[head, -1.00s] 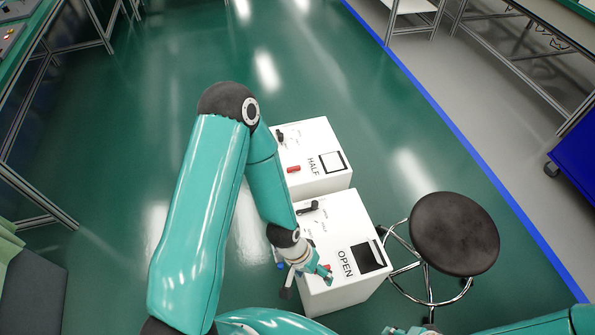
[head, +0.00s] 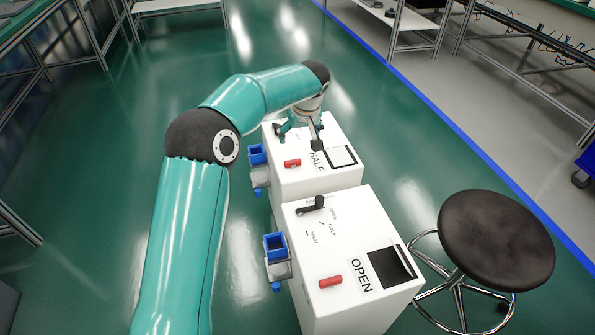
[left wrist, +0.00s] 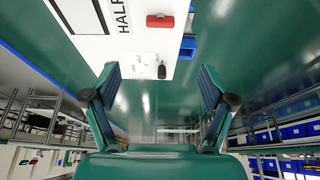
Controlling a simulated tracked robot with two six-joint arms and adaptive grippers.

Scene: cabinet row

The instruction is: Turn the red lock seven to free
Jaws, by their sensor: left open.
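Two white cabinets stand on the floor. The farther one, marked HALF (head: 316,162), carries a short red lock (head: 292,163) on its top; no number is readable. The nearer one, marked OPEN (head: 362,276), carries another red lock (head: 330,281) and a black lever (head: 311,205). My left gripper (head: 299,137) is open over the far part of the HALF cabinet, beyond its red lock, and empty. In the left wrist view the HALF cabinet's red lock (left wrist: 160,21) is at the top, with a small black lever (left wrist: 162,72) between the open fingers.
Blue-topped fittings (head: 276,246) stick out from the cabinets' left sides. A black round stool (head: 496,240) stands right of the OPEN cabinet. Green floor (head: 110,150) is free to the left. Benches stand at the back.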

